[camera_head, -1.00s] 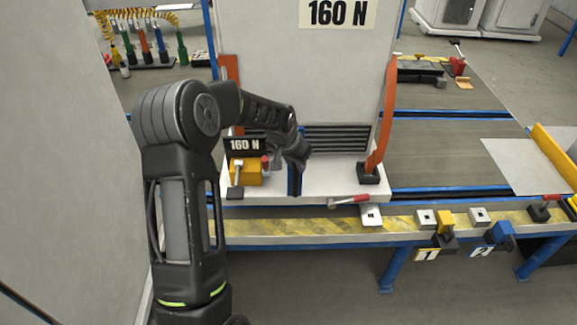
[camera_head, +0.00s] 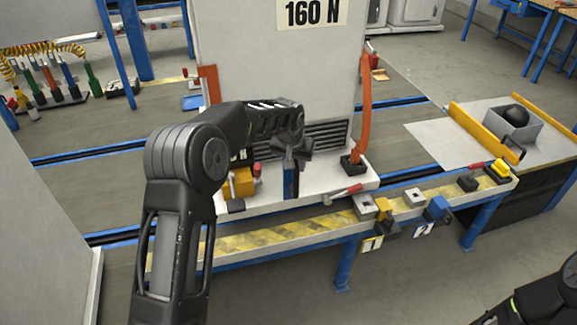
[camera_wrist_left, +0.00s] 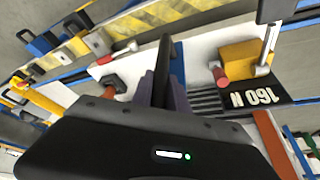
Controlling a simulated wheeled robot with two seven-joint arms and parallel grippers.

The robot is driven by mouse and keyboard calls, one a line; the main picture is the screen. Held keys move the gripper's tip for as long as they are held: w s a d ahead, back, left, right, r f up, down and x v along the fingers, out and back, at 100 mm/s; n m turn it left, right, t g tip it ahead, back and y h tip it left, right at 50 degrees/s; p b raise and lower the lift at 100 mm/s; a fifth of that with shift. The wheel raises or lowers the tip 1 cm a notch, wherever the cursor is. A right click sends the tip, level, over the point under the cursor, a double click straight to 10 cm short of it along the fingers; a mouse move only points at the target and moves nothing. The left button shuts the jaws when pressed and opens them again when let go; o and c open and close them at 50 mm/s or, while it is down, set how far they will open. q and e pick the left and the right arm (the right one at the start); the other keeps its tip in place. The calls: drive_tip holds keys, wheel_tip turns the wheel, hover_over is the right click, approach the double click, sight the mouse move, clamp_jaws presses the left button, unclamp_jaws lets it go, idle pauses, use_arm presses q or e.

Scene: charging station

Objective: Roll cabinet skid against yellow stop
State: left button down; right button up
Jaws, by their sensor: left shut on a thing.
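The cabinet skid is a white base (camera_head: 270,206) under a tall pale cabinet (camera_head: 275,70) labelled 160 N. It stands on the blue-edged track behind the striped bench rail. A yellow stop (camera_head: 500,169) sits at the right end of the striped rail, apart from the skid. My right gripper is out of view; only a dark piece of that arm shows at lower right.
Track right of the skid looks clear.

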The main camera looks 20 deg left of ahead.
use_arm(q)
drive_tip(key=shift+w+d+r, duration=0.2)
drive_tip(key=shift+w+d, duration=0.1)
drive_tip(key=shift+d, duration=0.35)
drive_tip(key=c, duration=1.3)
unclamp_jaws()
drive_tip(key=shift+w+d+f, duration=0.1)
drive_tip(key=shift+w+d, duration=0.05)
drive_tip(key=shift+w, duration=0.05)
drive_tip(key=shift+a, duration=0.2)
drive_tip(key=shift+s, duration=0.1)
drive_tip(key=b+v, duration=0.1)
drive_tip(key=v, duration=0.6)
drive_tip(key=shift+s+r, duration=0.2)
drive_tip(key=shift+r, duration=0.1)
drive_tip(key=shift+r, duration=0.1)
